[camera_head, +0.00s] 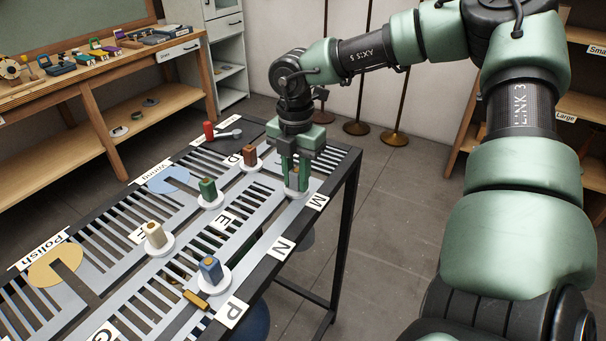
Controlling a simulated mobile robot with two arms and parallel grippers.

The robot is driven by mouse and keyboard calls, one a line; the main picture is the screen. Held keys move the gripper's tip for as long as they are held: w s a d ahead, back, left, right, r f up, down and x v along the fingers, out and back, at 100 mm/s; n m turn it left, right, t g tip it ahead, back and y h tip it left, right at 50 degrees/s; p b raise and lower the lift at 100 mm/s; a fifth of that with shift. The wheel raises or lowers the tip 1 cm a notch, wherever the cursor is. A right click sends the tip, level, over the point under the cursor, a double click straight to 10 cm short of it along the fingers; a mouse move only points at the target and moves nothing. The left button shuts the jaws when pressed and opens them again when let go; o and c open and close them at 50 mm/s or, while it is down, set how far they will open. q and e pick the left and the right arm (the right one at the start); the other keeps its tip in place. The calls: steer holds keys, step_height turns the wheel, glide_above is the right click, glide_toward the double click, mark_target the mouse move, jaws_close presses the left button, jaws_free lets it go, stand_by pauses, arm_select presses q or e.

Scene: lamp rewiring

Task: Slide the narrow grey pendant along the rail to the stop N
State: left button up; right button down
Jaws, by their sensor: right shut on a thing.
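My right gripper (296,183) reaches down over the slatted rack and is shut on a small upright piece, mostly hidden between the green fingers. The label N (282,248) sits on the rack's right edge, nearer to me than M. A pale rail (261,238) runs from near M past N towards P (232,311). My left gripper is not in view.
A blue piece (211,270) stands on a white disc near P, with a brass piece (196,300) beside it. White (155,236), green (208,191) and brown (250,156) pieces stand on other rails. The rail beside N looks clear.

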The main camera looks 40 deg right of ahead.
steer(key=s+a+b, duration=0.1)
steer(key=a+b, duration=0.1)
steer(key=a, duration=0.1)
steer(key=a+b, duration=0.2)
steer(key=a, duration=0.1)
steer(key=s+a+b, duration=0.1)
steer(key=a, duration=0.2)
steer(key=shift+s+f+b, duration=0.25)
steer(key=shift+s+b, duration=0.1)
steer(key=shift+b, duration=0.05)
steer(key=shift+s+a+r+b, duration=0.1)
steer(key=shift+s+a+b, duration=0.2)
steer(key=shift+a, duration=0.35)
steer(key=shift+s+a+b, duration=0.1)
steer(key=shift+a+b, duration=0.3)
steer(key=shift+a, duration=0.25)
steer(key=c, duration=1.1)
jaws_free()
